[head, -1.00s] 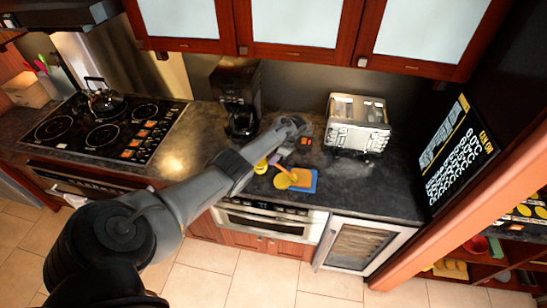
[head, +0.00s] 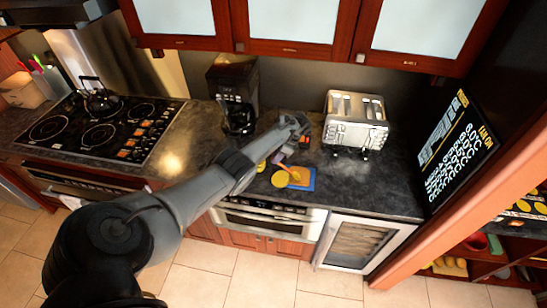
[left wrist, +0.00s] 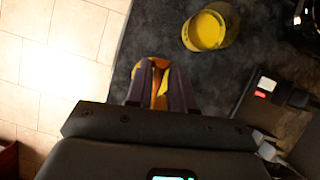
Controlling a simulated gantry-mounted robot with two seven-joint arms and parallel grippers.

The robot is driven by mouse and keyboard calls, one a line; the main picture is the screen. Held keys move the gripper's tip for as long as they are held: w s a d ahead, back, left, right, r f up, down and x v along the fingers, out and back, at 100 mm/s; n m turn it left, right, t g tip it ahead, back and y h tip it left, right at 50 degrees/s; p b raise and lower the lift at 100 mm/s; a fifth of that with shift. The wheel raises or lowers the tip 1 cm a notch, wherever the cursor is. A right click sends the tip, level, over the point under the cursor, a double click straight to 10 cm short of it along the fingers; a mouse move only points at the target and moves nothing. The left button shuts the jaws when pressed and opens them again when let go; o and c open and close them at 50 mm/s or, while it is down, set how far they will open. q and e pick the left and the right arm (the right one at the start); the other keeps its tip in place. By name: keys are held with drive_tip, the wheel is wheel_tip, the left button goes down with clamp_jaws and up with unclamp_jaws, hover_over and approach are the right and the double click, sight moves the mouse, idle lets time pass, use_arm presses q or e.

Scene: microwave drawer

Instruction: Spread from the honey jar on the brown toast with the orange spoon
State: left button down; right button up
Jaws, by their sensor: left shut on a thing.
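My left gripper (head: 279,157) is over the counter, at the back left of the blue board. It is shut on the orange spoon (head: 291,169), which slants down toward the board; in the left wrist view the gripper (left wrist: 160,92) has a bit of the orange spoon (left wrist: 158,84) between its fingers. The toast (head: 299,176), orange-brown, lies on the blue board (head: 310,186). The yellow honey jar (head: 261,166) is partly hidden by my wrist; the left wrist view shows a round yellow jar (left wrist: 207,29) beyond the fingers. Whether the spoon touches the toast is unclear. My right gripper is not seen.
A yellow disc (head: 280,180) lies at the board's left side. A coffee maker (head: 238,98) stands behind my arm, and a toaster (head: 356,122) at the back right. The stove (head: 100,133) is left. Counter right of the board is clear.

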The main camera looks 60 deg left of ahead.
use_arm(q)
drive_tip(key=shift+w+d, duration=0.2)
drive_tip(key=shift+w, duration=0.1)
drive_tip(key=shift+d, duration=0.1)
drive_tip(key=shift+w+d+f+b, duration=0.2)
drive_tip(key=shift+w+b, duration=0.15)
drive_tip(key=shift+b, duration=0.2)
drive_tip(key=shift+w+d+b, duration=0.5)
drive_tip(key=shift+w+b, duration=0.25)
drive_tip(key=shift+r, duration=0.1)
